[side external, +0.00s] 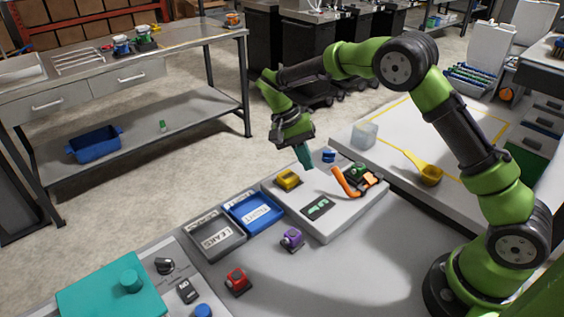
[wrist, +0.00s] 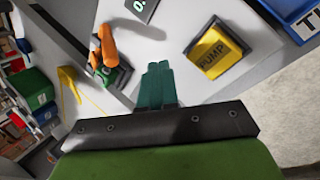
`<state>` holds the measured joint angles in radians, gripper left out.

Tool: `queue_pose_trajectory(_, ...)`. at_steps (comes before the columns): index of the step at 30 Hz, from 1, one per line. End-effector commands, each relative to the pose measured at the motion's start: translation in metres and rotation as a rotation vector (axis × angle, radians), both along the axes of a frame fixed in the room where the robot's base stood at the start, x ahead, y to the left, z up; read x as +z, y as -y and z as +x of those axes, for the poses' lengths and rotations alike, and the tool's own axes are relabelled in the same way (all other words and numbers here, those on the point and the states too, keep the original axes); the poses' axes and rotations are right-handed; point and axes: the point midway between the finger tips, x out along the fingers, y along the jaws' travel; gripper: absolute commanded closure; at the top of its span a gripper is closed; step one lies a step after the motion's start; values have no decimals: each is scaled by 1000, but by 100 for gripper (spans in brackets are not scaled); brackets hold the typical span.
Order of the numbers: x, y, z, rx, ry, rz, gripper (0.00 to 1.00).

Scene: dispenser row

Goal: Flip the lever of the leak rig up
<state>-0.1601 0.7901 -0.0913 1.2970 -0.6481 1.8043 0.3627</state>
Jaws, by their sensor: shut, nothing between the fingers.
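The leak rig is a pale raised board (side external: 345,213) bearing a yellow block, a small dark display (side external: 317,208) and an orange lever. The orange lever (side external: 345,184) is curved and joins a dark and green base (side external: 363,172) at the board's right side. In the wrist view the lever (wrist: 106,46) stands left of my fingers, and the yellow block marked PUMP (wrist: 216,52) is to their right. My gripper (side external: 306,163) has teal fingers pointing down over the rear of the board. They are together and empty, apart from the lever.
A grey LEAKS tray (side external: 237,240) and a blue tray (side external: 273,219) sit left of the rig. A purple device (side external: 291,239) and a red device (side external: 236,279) stand in front. A blue part (side external: 329,156) is behind; a yellow scoop (side external: 431,174) lies right.

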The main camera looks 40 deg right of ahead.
Motion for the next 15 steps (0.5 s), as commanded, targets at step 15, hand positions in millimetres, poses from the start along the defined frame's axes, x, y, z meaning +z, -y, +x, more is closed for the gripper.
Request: queue_pose_trajectory(15,7,19,-35,-1,2,1,100)
